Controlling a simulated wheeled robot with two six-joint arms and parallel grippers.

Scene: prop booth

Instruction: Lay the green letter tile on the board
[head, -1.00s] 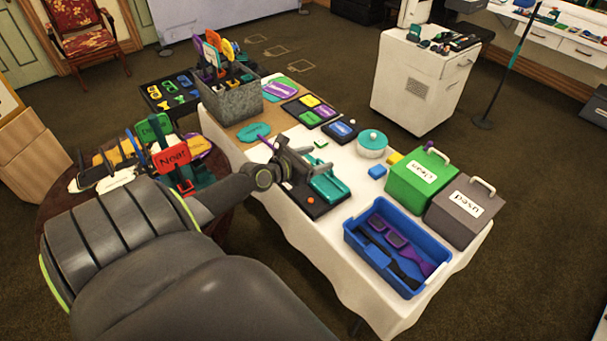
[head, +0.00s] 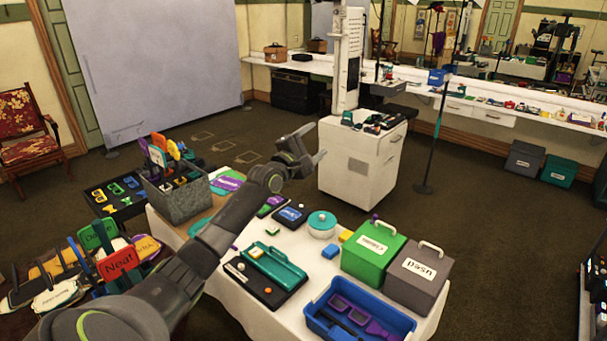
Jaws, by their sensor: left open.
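A small flat green piece (head: 272,230), which looks like the green letter tile, lies on the white tablecloth; any letter is too small to read. Just in front of it is a dark board (head: 238,285) with a long teal holder (head: 277,267) and a few small pieces on it. My left gripper (head: 317,147) is open and empty, raised well above the table's far side, its jaws pointing right. It is apart from the tile and the board. My left forearm covers part of the table left of the board. My right gripper is not in view.
A round teal-lidded tin (head: 322,224), a blue block (head: 330,251), a green box (head: 372,253) and a grey box (head: 418,276) stand to the right. A blue tray (head: 330,332) is in front. A grey bin (head: 180,200) with paddles stands at the left.

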